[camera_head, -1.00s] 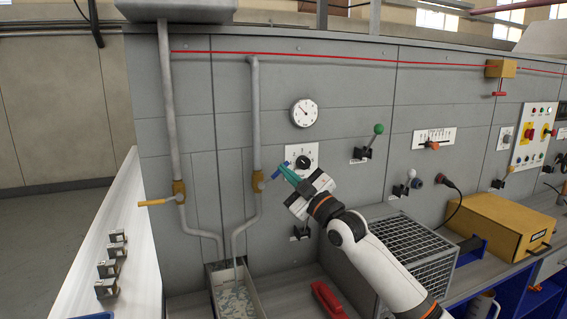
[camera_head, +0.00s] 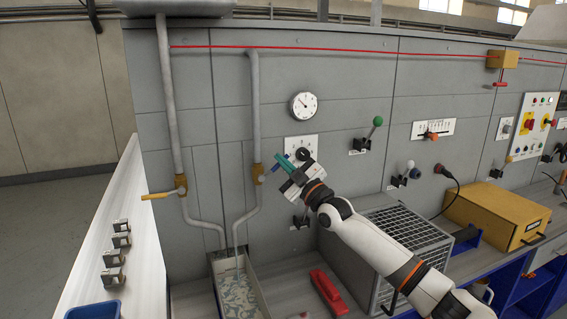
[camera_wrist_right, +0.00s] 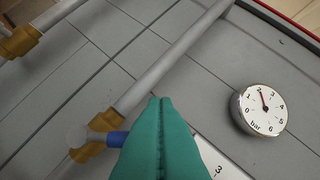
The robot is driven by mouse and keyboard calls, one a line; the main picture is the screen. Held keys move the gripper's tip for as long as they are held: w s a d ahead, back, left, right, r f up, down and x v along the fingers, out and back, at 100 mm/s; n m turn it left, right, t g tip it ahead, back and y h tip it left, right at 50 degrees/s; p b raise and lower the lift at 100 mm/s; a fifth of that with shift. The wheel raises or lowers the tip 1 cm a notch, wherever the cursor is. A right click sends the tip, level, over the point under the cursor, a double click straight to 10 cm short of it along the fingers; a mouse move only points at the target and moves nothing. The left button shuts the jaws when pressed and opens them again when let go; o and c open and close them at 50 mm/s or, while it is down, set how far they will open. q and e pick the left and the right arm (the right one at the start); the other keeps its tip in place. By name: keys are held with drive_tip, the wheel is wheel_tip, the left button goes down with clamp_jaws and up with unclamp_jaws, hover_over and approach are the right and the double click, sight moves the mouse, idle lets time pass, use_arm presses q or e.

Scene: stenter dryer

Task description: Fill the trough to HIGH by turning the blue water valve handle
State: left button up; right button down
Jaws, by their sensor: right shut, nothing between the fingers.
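The blue water valve handle (camera_head: 270,169) is a short stub on the brass valve (camera_head: 257,174) of the right-hand pipe. It also shows in the right wrist view (camera_wrist_right: 117,139), with its end hidden behind the fingers. My right gripper (camera_head: 281,161) is shut and empty, its green fingertips (camera_wrist_right: 160,104) together just beside the handle. I cannot tell whether they touch it. The trough (camera_head: 225,266) stands below the two pipe ends, with a pale blue-white patterned surface inside. No level mark is readable. My left gripper is not in view.
A yellow lever (camera_head: 158,195) is on the left pipe's valve. A pressure gauge (camera_head: 303,105) and a dial plate (camera_head: 297,143) are on the panel near my gripper.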

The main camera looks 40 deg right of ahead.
drive_tip(key=shift+s+d+f+m+t+h, duration=0.1)
drive_tip(key=shift+d+f+m+t+h, duration=0.15)
drive_tip(key=shift+m, duration=0.25)
drive_tip(key=shift+d+f+m+t+h, duration=0.1)
drive_tip(key=shift+m+h, duration=0.25)
drive_tip(key=shift+m, duration=0.15)
drive_tip(key=shift+s+d+f+m+h, duration=0.1)
drive_tip(key=shift+d+f+m+h, duration=0.15)
drive_tip(key=shift+f+m+h, duration=0.9)
drive_tip(key=shift+s+d+f+m+h, duration=0.1)
drive_tip(key=shift+d+f+m+h, duration=0.15)
drive_tip(key=shift+m+h, duration=1.75)
drive_tip(key=shift+d+f+m+h, duration=0.3)
drive_tip(key=shift+f+m+h, duration=0.3)
drive_tip(key=shift+m, duration=2.05)
